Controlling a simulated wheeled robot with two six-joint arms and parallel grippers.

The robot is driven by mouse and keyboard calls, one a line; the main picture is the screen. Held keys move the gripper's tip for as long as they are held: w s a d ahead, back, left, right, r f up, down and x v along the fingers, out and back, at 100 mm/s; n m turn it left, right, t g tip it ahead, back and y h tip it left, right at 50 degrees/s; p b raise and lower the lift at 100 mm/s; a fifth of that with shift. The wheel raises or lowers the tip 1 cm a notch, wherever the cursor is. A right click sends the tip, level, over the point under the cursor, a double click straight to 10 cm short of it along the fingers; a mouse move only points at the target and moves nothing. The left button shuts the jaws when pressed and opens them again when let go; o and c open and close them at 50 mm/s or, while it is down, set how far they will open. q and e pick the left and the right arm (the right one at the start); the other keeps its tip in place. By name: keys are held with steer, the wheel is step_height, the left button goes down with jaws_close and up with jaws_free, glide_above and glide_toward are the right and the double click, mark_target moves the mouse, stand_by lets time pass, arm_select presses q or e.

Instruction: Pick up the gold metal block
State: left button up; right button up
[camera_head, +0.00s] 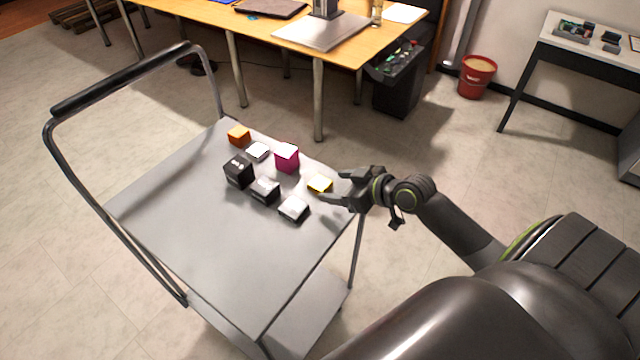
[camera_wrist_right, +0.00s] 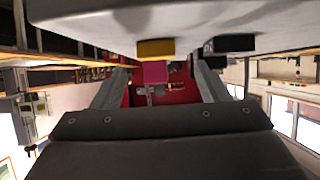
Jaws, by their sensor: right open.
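The gold metal block (camera_head: 320,183) lies on the grey cart top near its right edge. My right gripper (camera_head: 334,186) reaches in from the right, open, with its fingertips close to the block. The wrist view is upside down. In it the gold block (camera_wrist_right: 155,48) appears ahead of the open fingers (camera_wrist_right: 163,88), with nothing held between them. I cannot tell whether a finger touches the block. My left gripper is not in view.
A magenta block (camera_head: 287,157) stands just behind the gold one. A silver block (camera_head: 293,208), a dark grey block (camera_head: 265,190), a black block (camera_head: 239,171), a white block (camera_head: 257,151) and an orange block (camera_head: 238,135) are nearby. The cart's front (camera_head: 220,255) is clear.

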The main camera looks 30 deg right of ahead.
mark_target(320, 183)
steer(key=p+x, duration=0.1)
steer(key=x, duration=0.4)
steer(key=shift+d+r, duration=0.1)
steer(key=shift+d, duration=0.05)
steer(key=c, duration=1.1)
